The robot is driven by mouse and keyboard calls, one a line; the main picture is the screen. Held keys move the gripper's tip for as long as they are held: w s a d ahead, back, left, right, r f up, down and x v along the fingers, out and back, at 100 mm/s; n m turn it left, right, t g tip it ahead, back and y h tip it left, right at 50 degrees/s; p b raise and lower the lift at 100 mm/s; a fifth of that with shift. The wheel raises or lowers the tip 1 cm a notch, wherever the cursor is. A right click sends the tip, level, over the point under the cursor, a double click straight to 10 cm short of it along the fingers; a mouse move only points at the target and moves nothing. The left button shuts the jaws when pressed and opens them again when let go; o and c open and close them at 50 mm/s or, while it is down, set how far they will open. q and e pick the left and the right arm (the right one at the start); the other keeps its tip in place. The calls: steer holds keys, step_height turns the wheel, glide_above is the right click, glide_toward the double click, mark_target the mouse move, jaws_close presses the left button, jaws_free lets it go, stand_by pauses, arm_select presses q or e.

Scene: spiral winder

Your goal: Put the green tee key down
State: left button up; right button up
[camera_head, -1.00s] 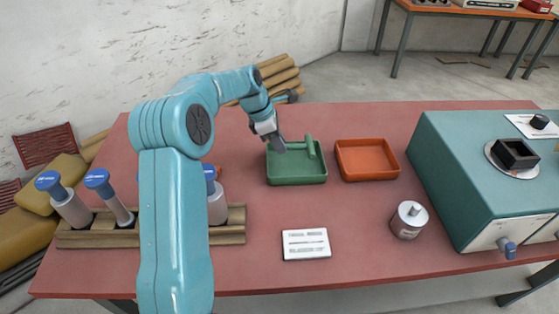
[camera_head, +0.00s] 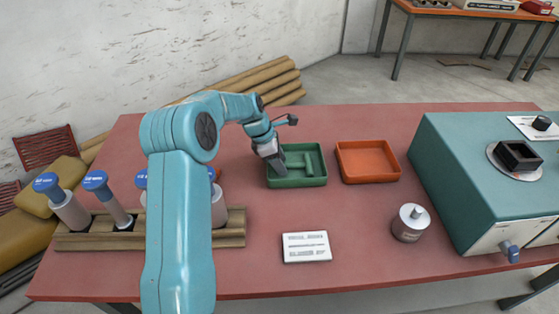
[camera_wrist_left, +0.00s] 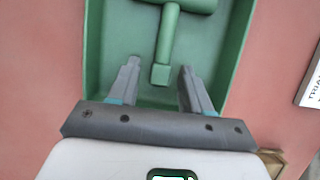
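The green tee key (camera_head: 308,164) lies in the green tray (camera_head: 296,182) on the table. In the left wrist view the key's stem (camera_wrist_left: 166,40) runs down the picture from its crossbar, which is cut by the top edge. My left gripper (camera_head: 281,167) is low at the left side of the tray. In the left wrist view its two fingers (camera_wrist_left: 160,78) are spread apart, one on each side of the stem's end, with gaps on both sides. My right gripper is not in view.
An orange tray (camera_head: 367,180) stands right of the green tray. A wooden rack (camera_head: 90,241) with blue-capped bottles is at left. A white label card (camera_head: 306,247), a grey canister (camera_head: 411,223) and a teal machine (camera_head: 460,170) are also on the red table.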

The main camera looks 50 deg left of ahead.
arm_select(q)
steer(key=v, duration=1.2)
steer(key=shift+r+p, duration=0.15)
steer(key=shift+p, duration=0.3)
